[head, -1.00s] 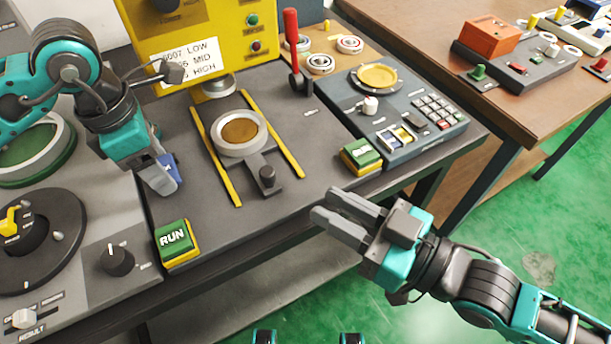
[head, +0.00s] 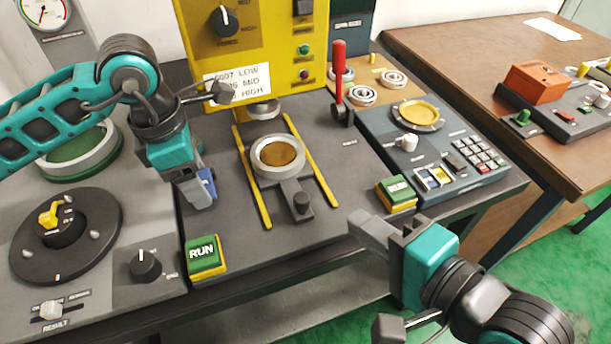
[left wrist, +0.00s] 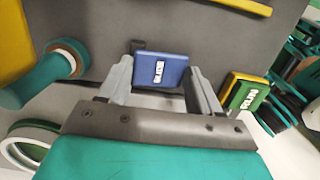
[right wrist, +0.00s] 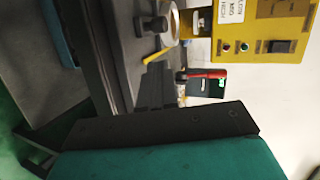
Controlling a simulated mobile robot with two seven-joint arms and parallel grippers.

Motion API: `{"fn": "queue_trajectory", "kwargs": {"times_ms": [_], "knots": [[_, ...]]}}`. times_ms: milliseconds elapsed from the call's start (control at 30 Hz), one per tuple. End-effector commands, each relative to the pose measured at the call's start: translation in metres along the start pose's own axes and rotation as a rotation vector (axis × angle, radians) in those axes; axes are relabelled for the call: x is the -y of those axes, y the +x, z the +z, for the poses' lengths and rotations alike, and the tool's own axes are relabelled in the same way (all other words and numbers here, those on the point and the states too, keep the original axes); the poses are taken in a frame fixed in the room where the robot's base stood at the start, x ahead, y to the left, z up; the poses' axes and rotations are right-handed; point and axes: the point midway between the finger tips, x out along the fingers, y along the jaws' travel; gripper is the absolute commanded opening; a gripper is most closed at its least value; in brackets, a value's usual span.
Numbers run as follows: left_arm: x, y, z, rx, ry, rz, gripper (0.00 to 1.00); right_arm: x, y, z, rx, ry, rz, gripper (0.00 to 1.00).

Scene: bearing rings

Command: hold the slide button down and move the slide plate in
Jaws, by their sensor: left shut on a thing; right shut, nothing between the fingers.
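The slide plate (head: 291,187) lies between two yellow rails on the grey bench top. It carries a pale ring (head: 259,167) around a brown disc and has an upright dark knob (head: 302,203) at its near end. The blue slide button (left wrist: 160,68) is between my left fingers, its label too blurred to read; it also shows in the head view (head: 207,184). My left gripper (head: 200,196) is shut on it, left of the plate. My right gripper (head: 362,228) is shut and empty, right of the knob and apart from it, near the bench's front edge.
A green RUN button (head: 203,253) sits front left, another green button (head: 397,192) to the right. A red-handled lever (head: 339,75) stands behind right of the rails. A yellow panel (head: 262,35) rises at the back. The bench top between knob and right gripper is clear.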

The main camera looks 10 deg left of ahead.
Motion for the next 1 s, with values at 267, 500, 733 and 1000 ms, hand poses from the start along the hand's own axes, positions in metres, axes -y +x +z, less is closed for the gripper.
{"fn": "queue_trajectory", "kwargs": {"times_ms": [267, 500, 733, 1000], "knots": [[0.004, 0.004, -0.001, -0.007, 0.005, -0.015, 0.35, 0.001, 0.049, 0.001, 0.002, 0.000, -0.002, 0.00], [0.004, 0.003, -0.001, -0.007, 0.005, -0.015, 0.35, 0.001, 0.097, 0.001, 0.002, -0.002, -0.001, 0.00], [0.004, 0.003, -0.001, -0.007, 0.005, -0.015, 0.35, 0.010, 0.126, 0.001, 0.002, -0.002, -0.001, 0.00], [0.004, 0.003, -0.001, -0.007, 0.005, -0.015, 0.35, 0.012, 0.134, 0.001, 0.002, -0.002, 0.000, 0.00]]}}
